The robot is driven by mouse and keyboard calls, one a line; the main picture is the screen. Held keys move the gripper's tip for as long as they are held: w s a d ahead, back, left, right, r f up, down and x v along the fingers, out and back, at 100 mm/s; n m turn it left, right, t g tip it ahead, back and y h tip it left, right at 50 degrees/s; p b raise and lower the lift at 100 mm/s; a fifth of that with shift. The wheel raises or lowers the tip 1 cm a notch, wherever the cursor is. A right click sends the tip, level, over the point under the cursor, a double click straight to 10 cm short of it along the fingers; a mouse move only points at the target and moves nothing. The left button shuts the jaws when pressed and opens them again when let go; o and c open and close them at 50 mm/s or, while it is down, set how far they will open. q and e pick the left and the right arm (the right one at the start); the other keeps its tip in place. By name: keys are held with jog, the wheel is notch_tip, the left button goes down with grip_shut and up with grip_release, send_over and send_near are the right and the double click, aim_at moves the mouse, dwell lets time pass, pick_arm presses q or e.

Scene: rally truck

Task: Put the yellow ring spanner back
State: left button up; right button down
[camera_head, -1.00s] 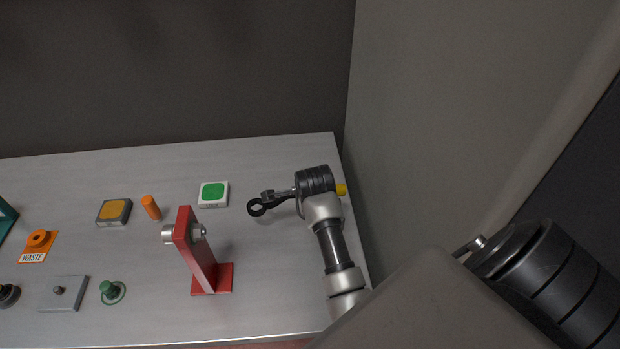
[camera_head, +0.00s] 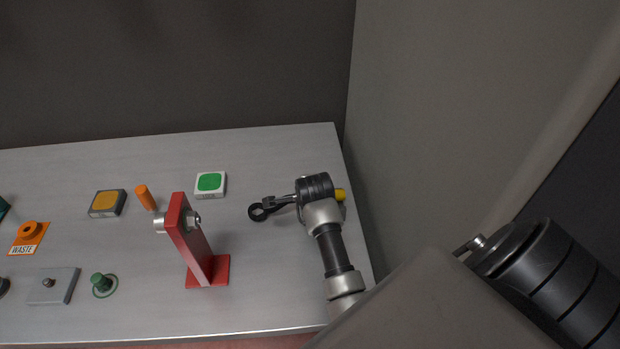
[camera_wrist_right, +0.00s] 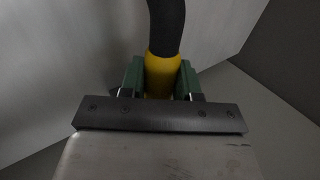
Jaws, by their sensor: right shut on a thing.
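The spanner shows in the head view as a dark ring end (camera_head: 258,212) and short shaft reaching left from under my right wrist. A yellow piece (camera_head: 341,195) sticks out on the wrist's right side. In the right wrist view my right gripper (camera_wrist_right: 160,80) is shut on the spanner's yellow part (camera_wrist_right: 160,74), between green finger pads. A black length of it runs up from there. In the head view the wrist hides its middle. Whether the spanner touches the bench is unclear. My left gripper is not in view.
On the grey bench (camera_head: 270,160) a red stand (camera_head: 192,245) with a metal bolt stands left of my right arm. A green-topped block (camera_head: 210,184), yellow-topped block (camera_head: 107,203), orange peg (camera_head: 146,198), orange WASTE piece (camera_head: 30,235), grey plate (camera_head: 52,286) and green knob (camera_head: 102,284) lie left. A wall bounds the right.

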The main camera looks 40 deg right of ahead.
jog(key=shift+f, duration=0.5)
jog(key=shift+f+b, duration=0.25)
jog(key=shift+b, duration=0.05)
jog(key=c, duration=0.7)
grip_release()
jog(key=shift+r, duration=0.1)
jog(key=b+v, duration=0.1)
jog(key=v, duration=1)
jog(key=shift+w, duration=0.1)
